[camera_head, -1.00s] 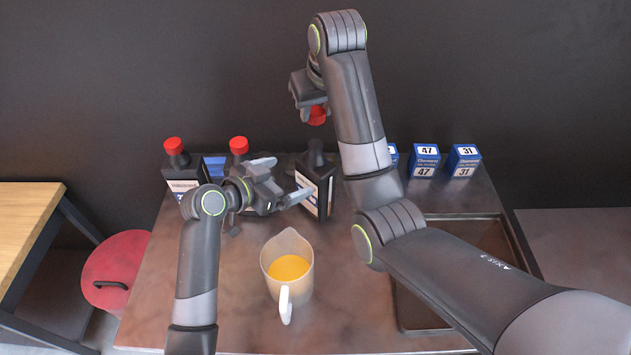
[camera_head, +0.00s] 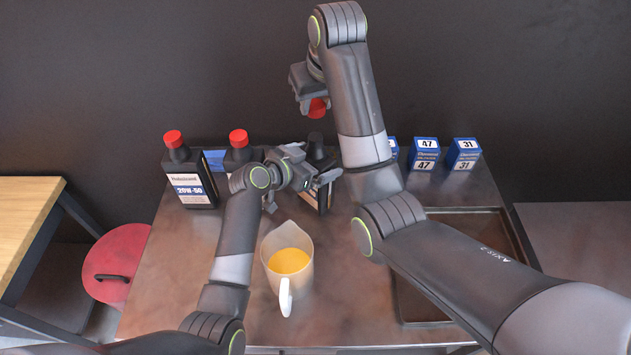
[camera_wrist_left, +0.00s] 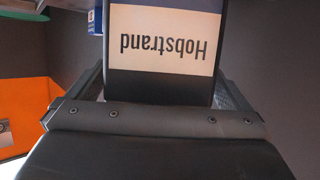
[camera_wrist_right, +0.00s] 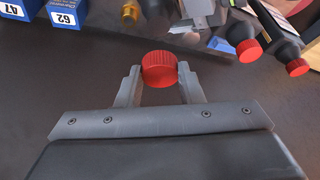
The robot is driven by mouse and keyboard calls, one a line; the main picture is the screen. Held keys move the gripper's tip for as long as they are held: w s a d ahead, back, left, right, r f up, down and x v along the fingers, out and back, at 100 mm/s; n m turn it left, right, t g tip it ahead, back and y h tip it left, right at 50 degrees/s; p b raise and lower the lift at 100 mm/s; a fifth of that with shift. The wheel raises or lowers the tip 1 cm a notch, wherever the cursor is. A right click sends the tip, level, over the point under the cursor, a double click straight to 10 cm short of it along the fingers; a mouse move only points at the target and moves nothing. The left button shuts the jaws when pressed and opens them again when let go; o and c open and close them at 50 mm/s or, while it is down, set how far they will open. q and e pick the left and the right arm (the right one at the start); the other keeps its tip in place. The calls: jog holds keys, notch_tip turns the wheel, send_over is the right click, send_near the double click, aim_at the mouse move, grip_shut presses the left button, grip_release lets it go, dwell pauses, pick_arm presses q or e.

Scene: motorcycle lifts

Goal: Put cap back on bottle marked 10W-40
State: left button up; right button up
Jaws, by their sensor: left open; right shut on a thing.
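The uncapped dark bottle (camera_head: 316,146) stands at the back of the bench, partly hidden behind my left gripper; no 10W-40 marking is readable. In the left wrist view its pale "Hobstrand" label (camera_wrist_left: 164,38) shows upside down between the fingers. My left gripper (camera_head: 314,168) is open, with its fingers on either side of the bottle. My right gripper (camera_head: 312,98) is shut on the red cap (camera_head: 318,107), held up in the air above and behind the bench's back edge. The cap also shows between the fingertips in the right wrist view (camera_wrist_right: 159,69).
A red-capped bottle marked 20W-50 (camera_head: 190,178) and another red-capped bottle (camera_head: 238,152) stand to the left. A jug of yellow liquid (camera_head: 288,268) stands in front. Blue boxes (camera_head: 462,154) and a dark tray (camera_head: 412,310) are to the right.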

aim_at(319, 116)
pick_arm(q)
jog(key=shift+x, duration=0.9)
jog(key=c, duration=1.2)
pick_arm(e)
jog(key=shift+s+f, duration=0.1)
jog(key=shift+f, duration=2.35)
